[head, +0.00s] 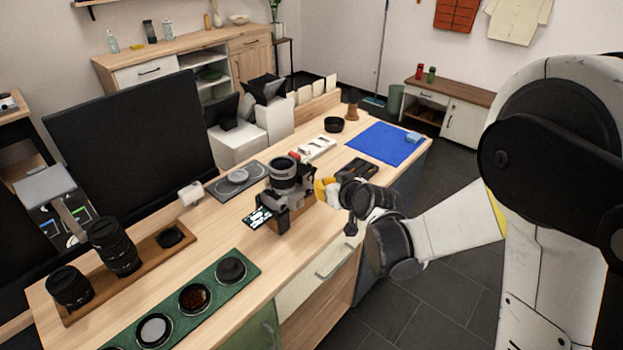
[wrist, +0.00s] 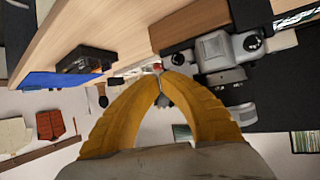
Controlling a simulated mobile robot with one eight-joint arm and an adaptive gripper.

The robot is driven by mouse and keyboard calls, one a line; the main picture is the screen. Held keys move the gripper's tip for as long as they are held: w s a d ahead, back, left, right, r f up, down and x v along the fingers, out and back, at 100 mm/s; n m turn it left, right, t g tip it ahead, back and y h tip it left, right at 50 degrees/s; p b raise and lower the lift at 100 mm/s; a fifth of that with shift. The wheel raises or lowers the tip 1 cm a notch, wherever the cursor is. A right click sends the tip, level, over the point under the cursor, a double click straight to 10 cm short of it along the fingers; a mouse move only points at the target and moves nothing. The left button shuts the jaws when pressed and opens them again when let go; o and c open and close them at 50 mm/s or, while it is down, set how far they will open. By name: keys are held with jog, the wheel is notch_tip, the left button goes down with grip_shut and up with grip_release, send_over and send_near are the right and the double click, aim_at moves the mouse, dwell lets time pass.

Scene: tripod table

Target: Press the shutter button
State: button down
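A grey camera (head: 287,192) with a thick lens stands on a wooden block (head: 302,210) near the front edge of the wooden table (head: 222,222). Its flip-out screen is lit on the left side. In the wrist view the camera (wrist: 222,58) is upper right, showing its grey body and a round dial. I cannot clearly make out the shutter button. My gripper (head: 322,190) is just right of the camera, its yellow fingers partly hidden by the wrist.
A black device (head: 358,169) and a blue mat (head: 385,143) lie to the right. A grey pad with a disc (head: 238,178) lies behind the camera. A green lens tray (head: 215,285) is front left. A large dark monitor (head: 130,140) stands at the back.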

jog(key=shift+a, duration=0.1)
jog(key=shift+w+a, duration=0.25)
jog(key=shift+w+a, duration=0.2)
jog(key=shift+a, duration=0.05)
dwell(0.7)
jog(key=shift+s+d, duration=0.1)
jog(key=shift+d, duration=0.05)
jog(key=shift+s+d+b, duration=0.3)
jog(key=shift+s+d, duration=0.05)
jog(key=shift+d, duration=0.1)
jog(key=s+d, duration=0.1)
jog(key=d, duration=0.1)
jog(key=s+d, duration=0.2)
dwell(0.6)
dwell(1.8)
